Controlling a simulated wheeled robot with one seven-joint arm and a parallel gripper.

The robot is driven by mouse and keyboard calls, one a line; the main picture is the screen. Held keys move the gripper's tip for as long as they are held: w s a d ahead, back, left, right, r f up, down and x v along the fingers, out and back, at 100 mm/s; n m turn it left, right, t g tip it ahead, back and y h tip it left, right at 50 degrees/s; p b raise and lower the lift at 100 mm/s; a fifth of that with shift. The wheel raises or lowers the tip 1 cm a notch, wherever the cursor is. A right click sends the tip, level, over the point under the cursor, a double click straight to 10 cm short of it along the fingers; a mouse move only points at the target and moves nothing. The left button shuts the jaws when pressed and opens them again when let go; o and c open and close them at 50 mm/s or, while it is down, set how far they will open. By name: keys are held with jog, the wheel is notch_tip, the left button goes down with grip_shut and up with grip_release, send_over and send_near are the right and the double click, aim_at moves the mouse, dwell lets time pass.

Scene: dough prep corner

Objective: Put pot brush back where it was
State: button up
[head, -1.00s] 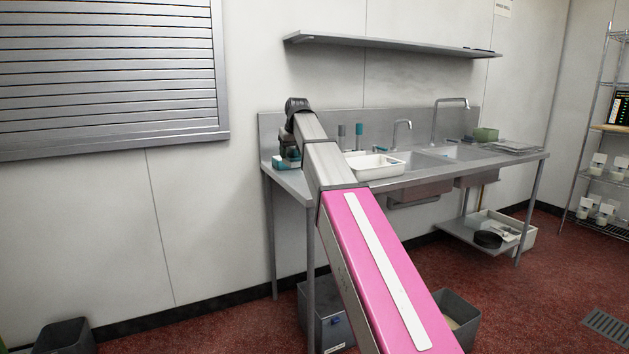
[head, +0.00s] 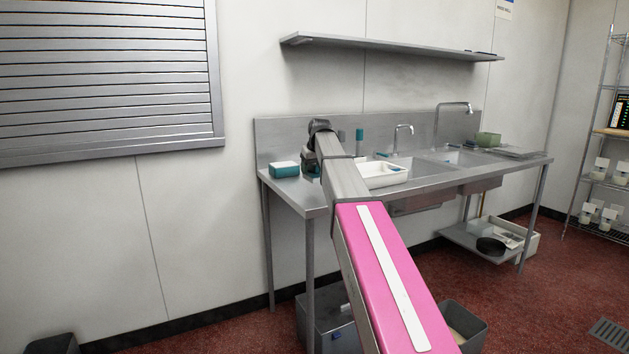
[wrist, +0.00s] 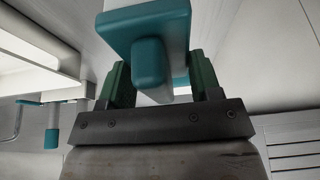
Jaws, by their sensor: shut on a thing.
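My gripper (wrist: 160,80) shows in the wrist view with its green-padded fingers on either side of a teal and white piece, which I take to be the pot brush (wrist: 150,60). A wider teal block part shows above its blunt teal end. In the head view my gripper (head: 311,164) is over the left part of the sink counter, right of a teal block (head: 284,169). My arm hides most of it, and the brush cannot be made out there. Whether the brush touches the counter is unclear.
The steel sink counter (head: 285,190) has bare room at its front left. A white tray (head: 388,178) lies right of my arm. Teal-topped upright items (head: 359,137) stand behind it, near the tap (head: 400,128). A wall shelf (head: 390,46) hangs above.

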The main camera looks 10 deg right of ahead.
aim_at(315, 179)
jog(key=shift+w+d+f, duration=0.25)
jog(key=shift+d+f, duration=0.2)
jog(key=shift+d, duration=0.1)
jog(key=shift+f, duration=1.95)
jog(key=o, duration=0.8)
jog(key=shift+f, duration=0.1)
jog(key=shift+o, duration=0.2)
jog(key=v, duration=1.2)
